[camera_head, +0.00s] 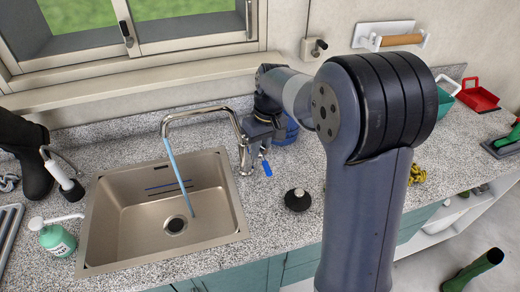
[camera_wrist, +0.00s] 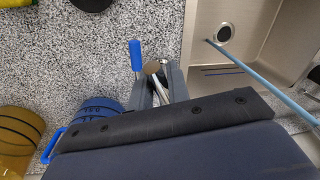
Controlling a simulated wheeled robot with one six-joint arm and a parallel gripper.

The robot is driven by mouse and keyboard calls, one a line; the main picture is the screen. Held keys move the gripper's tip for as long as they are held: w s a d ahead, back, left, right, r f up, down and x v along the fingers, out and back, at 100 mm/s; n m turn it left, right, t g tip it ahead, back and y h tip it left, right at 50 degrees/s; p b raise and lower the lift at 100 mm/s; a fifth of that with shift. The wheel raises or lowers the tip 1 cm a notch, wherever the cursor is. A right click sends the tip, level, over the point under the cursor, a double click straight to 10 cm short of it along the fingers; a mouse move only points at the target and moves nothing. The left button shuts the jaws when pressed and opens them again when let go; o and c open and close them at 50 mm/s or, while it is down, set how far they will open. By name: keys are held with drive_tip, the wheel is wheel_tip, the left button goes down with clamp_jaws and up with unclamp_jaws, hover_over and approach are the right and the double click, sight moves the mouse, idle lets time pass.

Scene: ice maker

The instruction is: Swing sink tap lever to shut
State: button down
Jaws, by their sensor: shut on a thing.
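The chrome sink tap (camera_head: 208,110) arches over the sink (camera_head: 110,238) from its right rim. A light-blue stream of water (camera_head: 180,175) runs from its spout into the basin; it also shows in the wrist view (camera_wrist: 255,75). The tap's blue-ended lever (camera_head: 266,168) hangs just below my gripper (camera_head: 257,140). In the wrist view the blue lever end (camera_wrist: 136,55) sticks out past the left finger of my gripper (camera_wrist: 160,82). The jaws are shut on a chrome part of the tap between the fingers. Whether that part is lever or body is unclear.
A black round-topped thing (camera_head: 297,200) stands on the speckled counter right of the sink. A blue container (camera_head: 287,133) is behind my gripper, close to it. A green soap bottle (camera_head: 56,238) stands left of the sink. The counter just right of the lever is clear.

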drive_tip(key=shift+f+t+y+b, duration=0.3)
drive_tip(key=shift+f+t+b, duration=0.15)
drive_tip(key=shift+b, duration=0.4)
drive_tip(key=c, duration=1.3)
unclamp_jaws()
drive_tip(key=shift+c, duration=0.2)
drive_tip(key=shift+r, duration=0.2)
drive_tip(key=v, duration=1)
drive_tip(key=shift+r+b, duration=0.25)
drive_tip(key=shift+b, duration=0.05)
drive_tip(key=shift+s+d, duration=0.1)
